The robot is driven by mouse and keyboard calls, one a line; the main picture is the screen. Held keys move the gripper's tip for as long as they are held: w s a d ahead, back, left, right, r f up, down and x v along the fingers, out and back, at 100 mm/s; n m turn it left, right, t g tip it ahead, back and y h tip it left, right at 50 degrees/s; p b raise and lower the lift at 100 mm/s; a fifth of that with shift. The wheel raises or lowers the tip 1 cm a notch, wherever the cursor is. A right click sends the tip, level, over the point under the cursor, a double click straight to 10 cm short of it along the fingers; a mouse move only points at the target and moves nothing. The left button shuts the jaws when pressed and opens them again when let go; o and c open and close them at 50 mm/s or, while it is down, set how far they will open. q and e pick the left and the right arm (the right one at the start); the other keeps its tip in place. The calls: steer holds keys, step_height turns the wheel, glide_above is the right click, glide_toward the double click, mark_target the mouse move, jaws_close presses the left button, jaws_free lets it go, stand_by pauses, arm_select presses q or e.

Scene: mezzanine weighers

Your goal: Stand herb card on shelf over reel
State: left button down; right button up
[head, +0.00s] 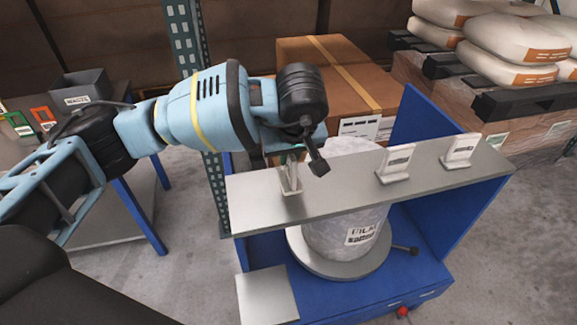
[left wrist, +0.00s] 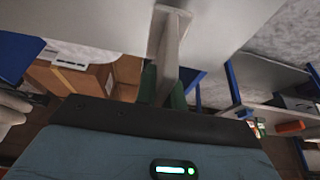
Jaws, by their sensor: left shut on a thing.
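My left gripper (head: 289,157) is over the left end of the grey shelf (head: 340,193), pointing down. It is shut on a small pale card stand (head: 291,181), taken as the herb card; its printing cannot be read. The card stands about upright at the shelf's left end, with its foot at the board; I cannot tell whether it touches. In the left wrist view the card (left wrist: 168,45) extends from the jaws towards the grey board (left wrist: 85,18). The white reel (head: 345,222), with a label, stands below the shelf on a round plate. My right gripper is not in view.
Two similar card stands, one mid-shelf (head: 396,162) and one at the right (head: 460,150), stand on the board. A blue side panel (head: 418,115) rises behind. Cardboard boxes (head: 335,70) and a green perforated post (head: 183,35) are close behind my arm. The shelf between the cards is clear.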

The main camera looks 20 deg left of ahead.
mark_target(288, 168)
arm_select(q)
steer(key=shift+s+f, duration=0.1)
steer(key=shift+f, duration=1.55)
steer(key=shift+f, duration=0.2)
steer(key=c, duration=1.5)
jaws_free()
steer(key=shift+r, duration=0.3)
steer(key=v, duration=1.1)
steer(key=shift+s+d+r+p, duration=0.1)
steer(key=shift+r+p, duration=0.2)
steer(key=shift+r, duration=0.05)
